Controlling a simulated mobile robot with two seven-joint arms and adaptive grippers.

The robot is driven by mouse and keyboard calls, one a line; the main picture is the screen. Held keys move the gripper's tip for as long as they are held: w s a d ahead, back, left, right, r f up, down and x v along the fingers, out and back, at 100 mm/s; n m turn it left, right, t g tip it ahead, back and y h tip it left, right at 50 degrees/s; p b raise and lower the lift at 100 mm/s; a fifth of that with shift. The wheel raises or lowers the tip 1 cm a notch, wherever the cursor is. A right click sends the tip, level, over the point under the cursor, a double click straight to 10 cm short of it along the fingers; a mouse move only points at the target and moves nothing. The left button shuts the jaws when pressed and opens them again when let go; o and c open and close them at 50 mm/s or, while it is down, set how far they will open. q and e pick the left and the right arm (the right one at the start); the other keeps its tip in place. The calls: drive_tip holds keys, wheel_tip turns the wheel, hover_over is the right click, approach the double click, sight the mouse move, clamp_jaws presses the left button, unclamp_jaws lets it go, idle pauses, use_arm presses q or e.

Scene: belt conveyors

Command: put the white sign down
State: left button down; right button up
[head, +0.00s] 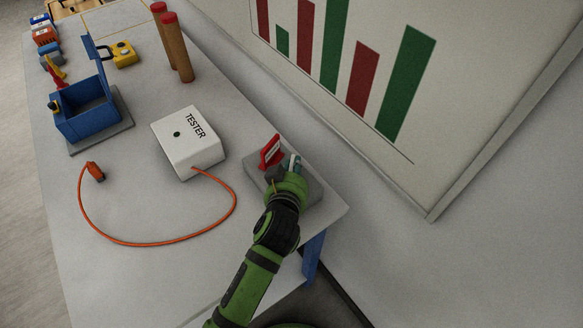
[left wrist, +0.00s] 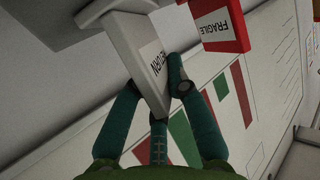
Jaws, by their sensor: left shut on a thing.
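The white sign (left wrist: 128,40), with a label that seems to read RETURN, is between the fingers of my left gripper (left wrist: 155,90) in the left wrist view. My left gripper (head: 287,168) is shut on it. In the head view the gripper is over a grey base (head: 312,190) near the table's right corner and hides most of the sign. A red sign (head: 270,151) stands beside the gripper; in the left wrist view this red sign (left wrist: 222,22) reads FRAGILE. I cannot tell whether the white sign touches the base. My right gripper is not in view.
A white TESTER box (head: 188,145) with an orange cable (head: 150,244) lies left of the gripper. A blue box (head: 85,112), a yellow padlock (head: 123,54) and red-topped cylinders (head: 178,48) are farther back. A wall chart (head: 350,70) rises at the right.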

use_arm(q)
drive_tip(key=c, duration=1.3)
unclamp_jaws()
drive_tip(key=shift+s, duration=0.15)
drive_tip(key=shift+o, duration=0.3)
drive_tip(key=shift+s+d, duration=0.1)
drive_tip(key=b+v, duration=0.1)
drive_tip(key=v, duration=1.1)
drive_tip(key=shift+b, duration=0.4)
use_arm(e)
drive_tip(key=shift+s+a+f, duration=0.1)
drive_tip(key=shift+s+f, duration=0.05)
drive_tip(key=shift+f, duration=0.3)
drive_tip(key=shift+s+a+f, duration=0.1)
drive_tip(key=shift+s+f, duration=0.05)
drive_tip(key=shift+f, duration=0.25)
use_arm(q)
drive_tip(key=shift+r, duration=0.1)
